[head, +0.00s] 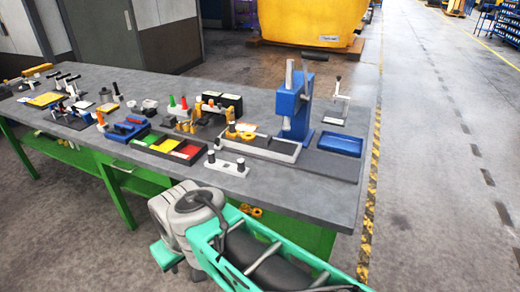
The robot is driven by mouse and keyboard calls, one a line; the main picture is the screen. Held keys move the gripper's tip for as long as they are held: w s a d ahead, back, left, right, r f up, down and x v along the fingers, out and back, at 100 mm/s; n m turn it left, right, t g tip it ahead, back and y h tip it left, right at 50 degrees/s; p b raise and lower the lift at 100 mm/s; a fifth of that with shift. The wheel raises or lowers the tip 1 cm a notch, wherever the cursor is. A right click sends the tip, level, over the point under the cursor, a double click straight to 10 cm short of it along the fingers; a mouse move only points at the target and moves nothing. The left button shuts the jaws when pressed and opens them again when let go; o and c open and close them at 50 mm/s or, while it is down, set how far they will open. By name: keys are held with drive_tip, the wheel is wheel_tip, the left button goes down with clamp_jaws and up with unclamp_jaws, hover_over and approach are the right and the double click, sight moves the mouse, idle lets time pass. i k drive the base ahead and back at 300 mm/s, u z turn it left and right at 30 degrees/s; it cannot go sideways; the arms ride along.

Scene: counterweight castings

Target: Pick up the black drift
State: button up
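The workbench (300,185) is grey-topped with green legs and carries many small tools. I cannot tell for certain which piece is the black drift. A white block (228,169) near the bench's front edge holds two short dark upright pieces, one at its left end (211,157) and one at its right end (241,164). Other dark upright pieces stand at the far left of the bench, too small to make out. No gripper fingers show in the head view, so I cannot see whether my gripper is open or shut.
A blue press (290,105) stands at the bench's right part, beside a blue tray (340,144). A tray with green, yellow and red compartments (165,146) lies left of the white block. Open floor (440,150) lies right of the bench, past a yellow-black stripe (369,200).

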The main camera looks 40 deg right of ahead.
sight(232, 128)
drive_tip(key=z, duration=1.85)
drive_tip(key=i, duration=0.15)
drive_tip(key=u, duration=0.6)
